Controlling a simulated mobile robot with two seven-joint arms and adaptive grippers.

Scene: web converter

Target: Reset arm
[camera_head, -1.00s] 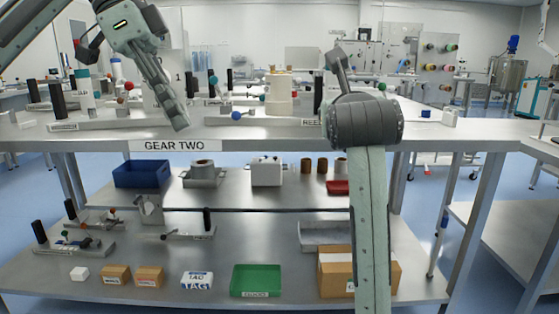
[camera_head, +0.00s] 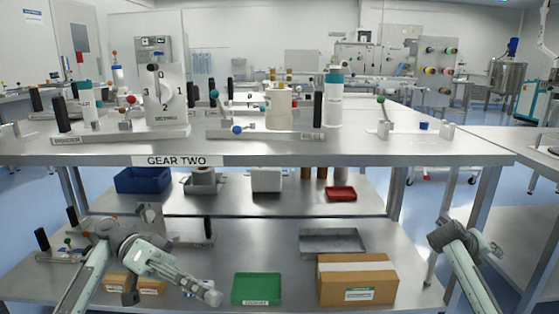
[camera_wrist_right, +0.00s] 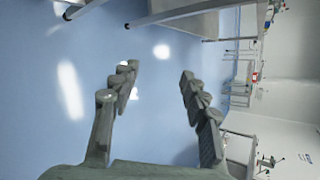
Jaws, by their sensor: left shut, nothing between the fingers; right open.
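My left arm (camera_head: 128,248) is low at the left, in front of the lower shelf. My left gripper (camera_head: 208,295) is shut and empty, pointing right and down beside the green tray (camera_head: 257,288); I cannot tell the gap between them. My right arm (camera_head: 462,255) is low at the right, beside the bench's right legs. My right gripper (camera_wrist_right: 158,76) is open and empty in the right wrist view, over blue floor (camera_wrist_right: 75,80). Its fingers are not clear in the head view.
The bench top (camera_head: 290,148) holds a dial device (camera_head: 165,100), a white bottle (camera_head: 334,100) and lever fixtures. Below are a blue bin (camera_head: 142,180), a red tray (camera_head: 341,194) and a cardboard box (camera_head: 357,280). A side table (camera_head: 520,220) stands at the right.

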